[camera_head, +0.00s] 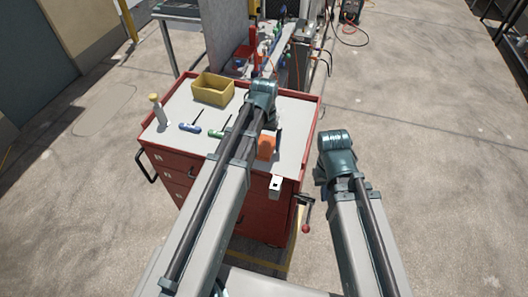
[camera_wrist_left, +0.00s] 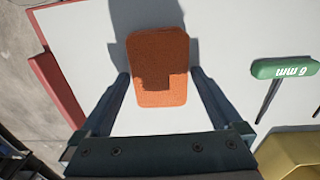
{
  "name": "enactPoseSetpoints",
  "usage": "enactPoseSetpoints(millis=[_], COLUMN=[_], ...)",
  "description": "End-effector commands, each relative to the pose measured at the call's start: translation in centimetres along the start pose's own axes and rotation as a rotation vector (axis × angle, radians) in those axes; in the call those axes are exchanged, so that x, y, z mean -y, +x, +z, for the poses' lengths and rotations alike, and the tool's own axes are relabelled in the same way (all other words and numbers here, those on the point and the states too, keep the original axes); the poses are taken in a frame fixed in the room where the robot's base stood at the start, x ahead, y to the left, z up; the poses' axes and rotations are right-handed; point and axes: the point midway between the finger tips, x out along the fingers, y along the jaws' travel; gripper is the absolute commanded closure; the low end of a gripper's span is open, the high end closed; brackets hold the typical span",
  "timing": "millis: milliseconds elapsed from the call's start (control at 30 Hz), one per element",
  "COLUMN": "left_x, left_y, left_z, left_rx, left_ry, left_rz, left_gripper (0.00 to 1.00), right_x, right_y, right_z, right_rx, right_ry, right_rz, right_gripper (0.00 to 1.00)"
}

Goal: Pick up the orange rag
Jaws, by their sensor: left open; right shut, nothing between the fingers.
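The orange rag (camera_head: 266,148) lies on the grey top of the red tool cart, near its front right part. In the left wrist view the rag (camera_wrist_left: 158,55) is a rounded rectangle, partly in shadow. My left gripper (camera_wrist_left: 159,74) is open, with one finger on each side of the rag's near end. The fingers look apart from the rag, and I cannot tell their height above the cart top. In the head view my left arm hides most of that gripper. My right gripper is not in view; only its arm shows, to the right of the cart.
On the cart (camera_head: 300,112) are a yellow bin (camera_head: 213,97), a white bottle (camera_head: 159,113), a blue-handled tool (camera_head: 190,128) and a green-handled tool (camera_wrist_left: 285,68) marked 6 mm. A red-knobbed lever (camera_head: 306,228) juts out at the cart's front right. Open concrete floor lies to the right.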

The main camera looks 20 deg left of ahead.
Motion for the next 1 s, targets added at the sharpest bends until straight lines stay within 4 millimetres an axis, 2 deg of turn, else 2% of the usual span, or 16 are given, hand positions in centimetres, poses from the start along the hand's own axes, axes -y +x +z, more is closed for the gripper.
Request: enactPoseSetpoints(millis=[200,633,1000], left_x=[0.01,0.01,0.01], left_y=[-0.05,-0.05,-0.71], left_z=[0.01,0.01,0.00], left_rx=[0.000,0.000,0.000], left_ry=[0.000,0.000,0.000], left_rz=[0.000,0.000,0.000], left_gripper=[0.02,0.78,0.78], right_x=[-0.01,0.00,-0.07], right_y=[-0.05,-0.05,-0.70], right_z=[0.00,0.00,0.04], right_rx=[0.000,0.000,0.000], right_ry=[0.000,0.000,0.000], right_rz=[0.000,0.000,0.000], right_gripper=[1.00,1.00,1.00])
